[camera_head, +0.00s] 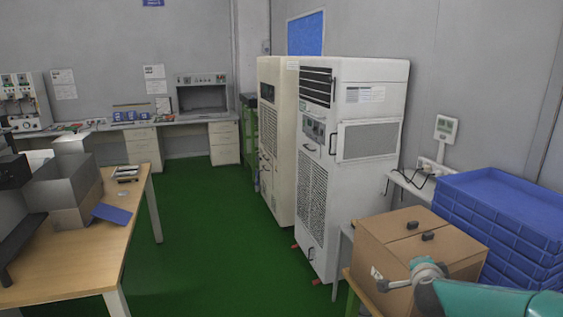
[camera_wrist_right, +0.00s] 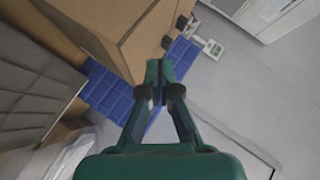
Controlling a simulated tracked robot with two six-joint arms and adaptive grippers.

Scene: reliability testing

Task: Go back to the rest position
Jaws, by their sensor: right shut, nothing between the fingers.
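My right gripper (camera_wrist_right: 158,72) shows in the right wrist view with its green fingers together and nothing between them. Behind its tips are the brown cardboard box (camera_wrist_right: 110,30) and blue trays (camera_wrist_right: 108,95). In the head view part of my teal right arm comes in at the bottom right, in front of the cardboard box (camera_head: 415,240). I cannot make out the fingertips there. My left gripper is not in view.
Stacked blue trays (camera_head: 505,215) stand to the right of the box. Two tall white cabinets (camera_head: 368,105) stand behind. A wooden table (camera_head: 75,255) with grey bins is at left. The green floor (camera_head: 205,245) between is clear.

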